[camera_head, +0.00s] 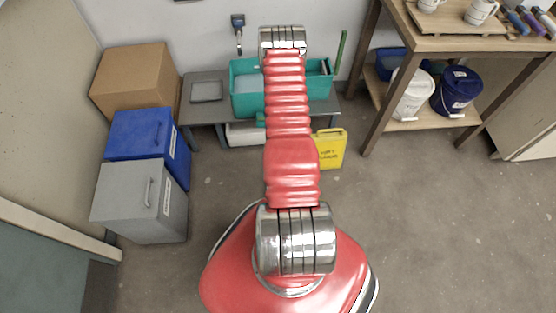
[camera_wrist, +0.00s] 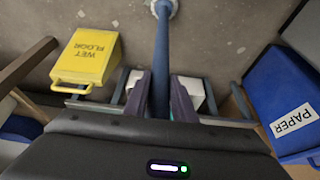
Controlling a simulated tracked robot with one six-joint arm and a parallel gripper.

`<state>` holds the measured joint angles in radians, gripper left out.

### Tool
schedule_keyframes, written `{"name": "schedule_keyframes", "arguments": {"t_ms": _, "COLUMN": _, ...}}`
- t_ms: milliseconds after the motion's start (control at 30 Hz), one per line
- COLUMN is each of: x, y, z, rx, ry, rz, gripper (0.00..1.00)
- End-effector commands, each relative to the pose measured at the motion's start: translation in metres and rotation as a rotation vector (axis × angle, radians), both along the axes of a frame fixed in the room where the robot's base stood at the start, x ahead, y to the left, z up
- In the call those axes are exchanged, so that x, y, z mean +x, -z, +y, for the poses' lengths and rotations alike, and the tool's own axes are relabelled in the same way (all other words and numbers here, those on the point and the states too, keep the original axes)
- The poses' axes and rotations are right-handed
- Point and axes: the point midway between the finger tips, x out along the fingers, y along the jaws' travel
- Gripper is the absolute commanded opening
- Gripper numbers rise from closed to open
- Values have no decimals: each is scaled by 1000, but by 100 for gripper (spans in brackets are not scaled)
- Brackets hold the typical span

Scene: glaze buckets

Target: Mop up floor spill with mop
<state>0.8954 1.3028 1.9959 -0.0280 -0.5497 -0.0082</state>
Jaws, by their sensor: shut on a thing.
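In the wrist view my gripper (camera_wrist: 161,97) is shut on a blue pole, which I take to be the mop (camera_wrist: 161,55). The pole runs between the two dark purple fingers toward the top edge, where a grey-blue fitting shows against the floor (camera_wrist: 220,35). The far end of the mop is cut off by the frame. In the head view my own red arm hides the gripper and the mop. No spill can be made out clearly in either view.
A yellow wet-floor sign (camera_head: 331,148) stands right of my arm. A low grey table (camera_head: 192,113) holds a teal tub (camera_head: 245,103). Blue (camera_head: 136,133) and grey (camera_head: 128,203) bins stand left; a wooden workbench (camera_head: 480,45) stands right. Open floor lies at lower right.

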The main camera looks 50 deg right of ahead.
Motion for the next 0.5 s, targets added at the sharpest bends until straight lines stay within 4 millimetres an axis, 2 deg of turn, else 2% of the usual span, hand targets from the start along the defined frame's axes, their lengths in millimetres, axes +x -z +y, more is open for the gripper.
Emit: {"name": "schedule_keyframes", "arguments": {"t_ms": 500, "x": 2, "y": -37, "z": -3, "rx": -8, "ry": 0, "rz": -6, "gripper": 0}}
